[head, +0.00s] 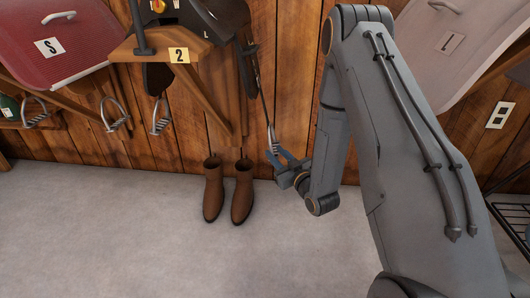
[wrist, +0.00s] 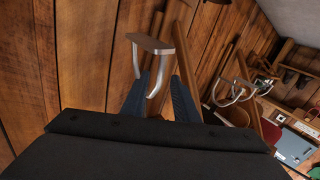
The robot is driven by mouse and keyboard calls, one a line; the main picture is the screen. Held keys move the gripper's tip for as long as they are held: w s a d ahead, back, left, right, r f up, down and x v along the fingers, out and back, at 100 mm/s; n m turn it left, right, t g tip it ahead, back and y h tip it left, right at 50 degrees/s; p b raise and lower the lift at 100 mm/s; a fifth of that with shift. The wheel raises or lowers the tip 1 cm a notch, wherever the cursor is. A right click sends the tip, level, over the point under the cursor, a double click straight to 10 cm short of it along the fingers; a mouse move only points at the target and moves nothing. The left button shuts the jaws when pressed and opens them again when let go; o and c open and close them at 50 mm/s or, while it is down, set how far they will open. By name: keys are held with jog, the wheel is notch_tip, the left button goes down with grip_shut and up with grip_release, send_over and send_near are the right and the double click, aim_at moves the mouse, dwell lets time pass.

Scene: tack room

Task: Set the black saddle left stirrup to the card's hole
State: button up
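The black saddle (head: 225,18) is on a wooden rack at the top of the head view, cut off by the frame edge. A dark strap (head: 262,88) hangs from its right side to a metal stirrup (head: 272,140). My gripper (head: 280,158) is at that stirrup. In the wrist view the stirrup (wrist: 151,43) is at the fingertips, tread toward the top, one side branch between the fingers. My gripper (wrist: 160,82) looks open, with gaps beside that branch. The strap's holes are too small to make out. I cannot tell which card gives the hole.
Brown boots (head: 228,190) stand on the floor below. A red pad with an "S" card (head: 48,47) is at left, with other stirrups (head: 115,117) hanging nearby. A pale panel (head: 440,40) is at right. The grey floor in front is clear.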

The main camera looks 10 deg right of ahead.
jog(key=b+x, duration=0.3)
jog(key=x, duration=0.4)
jog(key=shift+w, duration=0.4)
grip_shut()
jog(key=shift+f, duration=0.1)
dwell(1.1)
